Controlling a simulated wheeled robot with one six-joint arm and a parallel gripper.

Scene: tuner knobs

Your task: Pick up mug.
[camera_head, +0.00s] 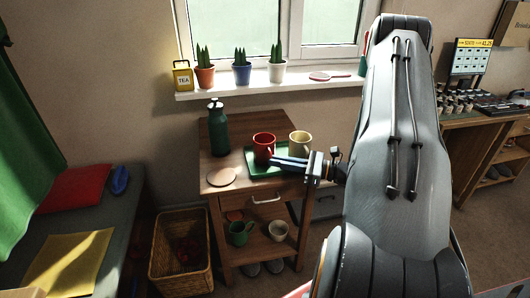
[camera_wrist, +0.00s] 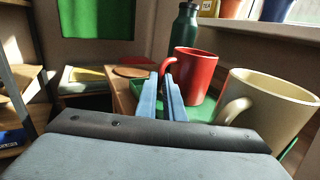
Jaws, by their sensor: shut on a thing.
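A red mug (camera_head: 263,143) stands upright at the green tray (camera_head: 256,171) on the small wooden cart. It also shows in the wrist view (camera_wrist: 197,77), where its handle points toward my fingers. My gripper (camera_head: 273,161) reaches in from the right, its blue fingers (camera_wrist: 166,84) shut on the red mug's handle. The fingertips hide part of the handle. I cannot tell whether the mug's base touches the tray. A cream mug (camera_head: 300,144) is just right of the red one and also large at right in the wrist view (camera_wrist: 268,106).
A dark green bottle (camera_head: 219,130) stands behind left of the tray, and a round coaster (camera_head: 221,177) lies at the front left. A green mug (camera_head: 239,233) and a pale cup (camera_head: 278,230) are on the lower shelf. The windowsill (camera_head: 300,85) with potted cacti is above.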

